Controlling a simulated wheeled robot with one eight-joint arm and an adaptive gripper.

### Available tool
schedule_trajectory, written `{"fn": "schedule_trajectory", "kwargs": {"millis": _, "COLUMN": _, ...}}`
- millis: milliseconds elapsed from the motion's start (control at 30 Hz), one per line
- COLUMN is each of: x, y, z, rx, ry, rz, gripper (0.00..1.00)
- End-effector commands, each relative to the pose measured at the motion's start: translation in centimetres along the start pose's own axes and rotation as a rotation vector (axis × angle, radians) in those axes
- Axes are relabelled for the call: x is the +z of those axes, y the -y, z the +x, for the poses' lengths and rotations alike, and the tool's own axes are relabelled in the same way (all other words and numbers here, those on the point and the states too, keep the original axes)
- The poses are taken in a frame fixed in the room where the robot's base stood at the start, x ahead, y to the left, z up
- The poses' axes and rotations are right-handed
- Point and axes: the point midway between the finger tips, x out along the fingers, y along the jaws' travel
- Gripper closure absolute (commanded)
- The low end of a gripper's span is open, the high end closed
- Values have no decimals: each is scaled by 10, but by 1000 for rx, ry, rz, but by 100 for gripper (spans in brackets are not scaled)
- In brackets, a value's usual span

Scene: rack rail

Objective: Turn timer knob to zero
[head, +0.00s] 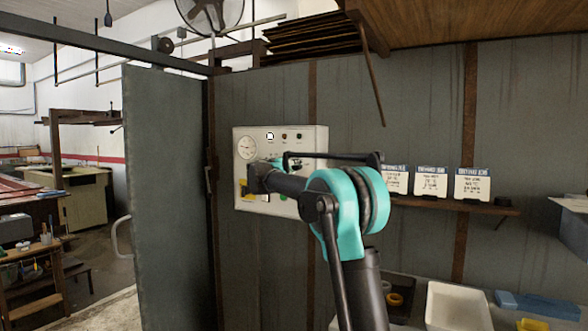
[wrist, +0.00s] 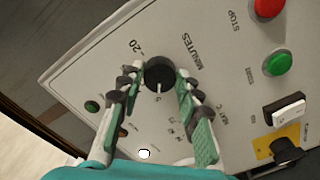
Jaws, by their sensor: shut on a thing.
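The timer knob (wrist: 159,74) is a round black dial with a white pointer line, on a pale control panel (wrist: 85,75) marked "MINUTES" and "20". In the wrist view its pointer faces the bottom of the picture, toward small printed marks. My gripper (wrist: 156,82) has its two green-padded fingers on either side of the knob, shut on it. In the head view the panel (head: 243,172) hangs on the grey wall, and my arm and gripper hide the knob there.
The panel also carries a red button (wrist: 268,7), a green button (wrist: 278,62), a white rocker switch (wrist: 286,108) and a black knob on a yellow plate (wrist: 287,151). A shelf with white cards (head: 472,184) is to the right. A white tray (head: 457,306) lies below.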

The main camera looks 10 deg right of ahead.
Motion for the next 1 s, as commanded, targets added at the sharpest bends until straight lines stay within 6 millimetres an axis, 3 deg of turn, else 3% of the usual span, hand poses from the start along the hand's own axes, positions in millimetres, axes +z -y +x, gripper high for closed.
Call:
{"fn": "schedule_trajectory", "kwargs": {"millis": 267, "x": 0, "y": 0, "z": 0, "rx": -1, "ry": 0, "rz": -128, "gripper": 95}}
{"fn": "schedule_trajectory", "kwargs": {"millis": 1000, "x": 0, "y": 0, "z": 0, "rx": -1, "ry": 0, "rz": -686, "gripper": 95}}
